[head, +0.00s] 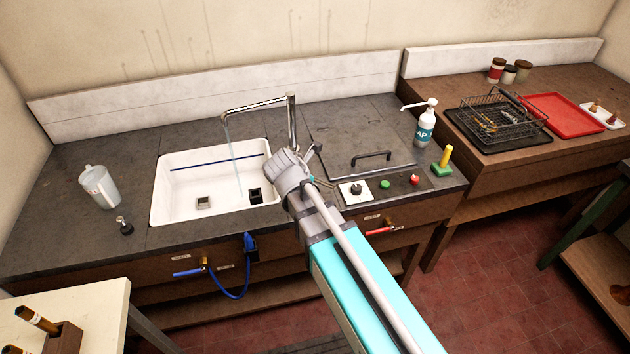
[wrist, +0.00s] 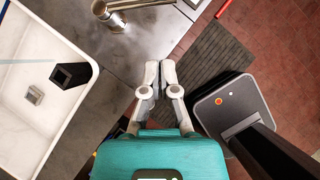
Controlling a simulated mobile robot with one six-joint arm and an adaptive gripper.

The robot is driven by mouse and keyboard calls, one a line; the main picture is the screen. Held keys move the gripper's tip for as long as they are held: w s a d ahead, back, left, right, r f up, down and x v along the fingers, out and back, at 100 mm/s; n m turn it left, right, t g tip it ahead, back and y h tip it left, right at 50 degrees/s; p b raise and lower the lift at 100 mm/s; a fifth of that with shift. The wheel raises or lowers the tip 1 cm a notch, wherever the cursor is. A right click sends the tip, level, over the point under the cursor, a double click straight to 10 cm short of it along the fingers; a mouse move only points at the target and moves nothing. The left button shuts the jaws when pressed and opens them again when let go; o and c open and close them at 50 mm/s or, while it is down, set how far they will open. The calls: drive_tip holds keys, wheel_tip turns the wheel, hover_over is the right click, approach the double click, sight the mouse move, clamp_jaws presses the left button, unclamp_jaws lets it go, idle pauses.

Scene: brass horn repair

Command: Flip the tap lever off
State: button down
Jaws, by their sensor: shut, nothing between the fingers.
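The metal tap (head: 292,118) stands behind the right side of the white sink (head: 160,190). A thin stream of water (head: 236,160) falls from its spout into the sink. Near the tap's foot, a small dark lever-like part (head: 314,150) shows beside my arm. In the wrist view, the tap's round metal body (wrist: 108,14) is at the top, with a slim bar (wrist: 148,4) reaching right, cut off by the frame edge. My gripper (wrist: 160,68) is shut and empty, below and right of the tap body, apart from it. In the head view my arm hides the fingers.
Under the counter are a blue-handled valve (head: 188,272) with a blue hose (head: 236,296) and a red-handled valve (head: 380,231). A soap bottle (head: 426,125), a control panel (head: 375,188) and a jug (head: 100,187) are on the counter. A dark drain block (wrist: 70,76) sits in the sink.

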drive_tip(key=shift+p+v, duration=1.05)
drive_tip(key=shift+v, duration=0.6)
drive_tip(key=shift+d, duration=0.1)
drive_tip(key=shift+d, duration=0.1)
drive_tip(key=s+d+f+m+g+y, duration=0.1)
drive_tip(key=s+d+m+g, duration=0.1)
drive_tip(key=d+m, duration=0.5)
drive_tip(key=s+d+f+m+g+y+b, duration=0.1)
drive_tip(key=s+d+f+m+g, duration=0.1)
drive_tip(key=d+m, duration=0.6)
drive_tip(key=s+d+f+m+g+y, duration=0.1)
drive_tip(key=d+m, duration=0.6)
drive_tip(key=m, duration=0.7)
drive_tip(key=s+f+g, duration=0.1)
drive_tip(key=s, duration=0.1)
drive_tip(key=shift+s+d+m+y+b, duration=0.2)
drive_tip(key=shift+s+m+y+b, duration=0.2)
drive_tip(key=shift+w+a, duration=0.1)
